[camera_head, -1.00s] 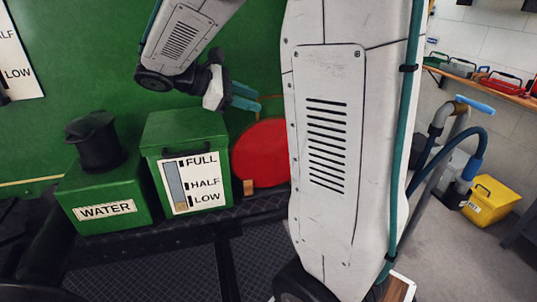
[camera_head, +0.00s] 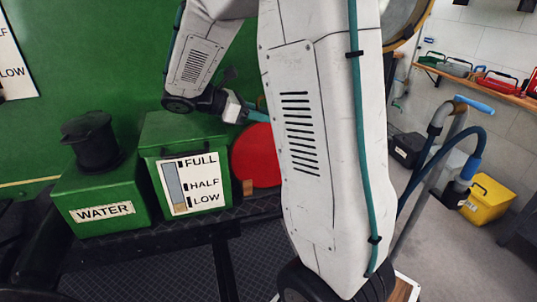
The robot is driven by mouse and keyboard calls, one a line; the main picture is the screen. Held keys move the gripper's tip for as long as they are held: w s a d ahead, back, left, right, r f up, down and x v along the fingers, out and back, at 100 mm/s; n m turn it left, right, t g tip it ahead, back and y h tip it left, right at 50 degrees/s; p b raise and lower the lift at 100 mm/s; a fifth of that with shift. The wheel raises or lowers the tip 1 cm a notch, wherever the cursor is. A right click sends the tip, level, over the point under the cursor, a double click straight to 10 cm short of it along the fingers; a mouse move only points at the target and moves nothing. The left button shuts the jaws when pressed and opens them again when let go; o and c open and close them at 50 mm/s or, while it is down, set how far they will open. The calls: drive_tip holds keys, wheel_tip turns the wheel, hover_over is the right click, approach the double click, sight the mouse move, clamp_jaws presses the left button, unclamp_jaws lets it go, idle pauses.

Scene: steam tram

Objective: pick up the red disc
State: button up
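The red disc (camera_head: 257,157) stands on edge against the green wall, just right of the green gauge box. Its right part is hidden behind my large white arm link. My gripper (camera_head: 259,115) is at the disc's upper edge, its teal fingers pointing right. The fingertips run behind my arm link, so I cannot see whether they are open or touch the disc.
The green box with the FULL/HALF/LOW gauge (camera_head: 188,183) stands left of the disc. The WATER box (camera_head: 105,211) with a black cap is farther left. At right are a hose stand (camera_head: 436,117), a yellow crate (camera_head: 489,200) and a shelf (camera_head: 480,84) of toolboxes.

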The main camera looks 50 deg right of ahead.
drive_tip(key=shift+x, duration=1.1)
clamp_jaws()
idle(0.5)
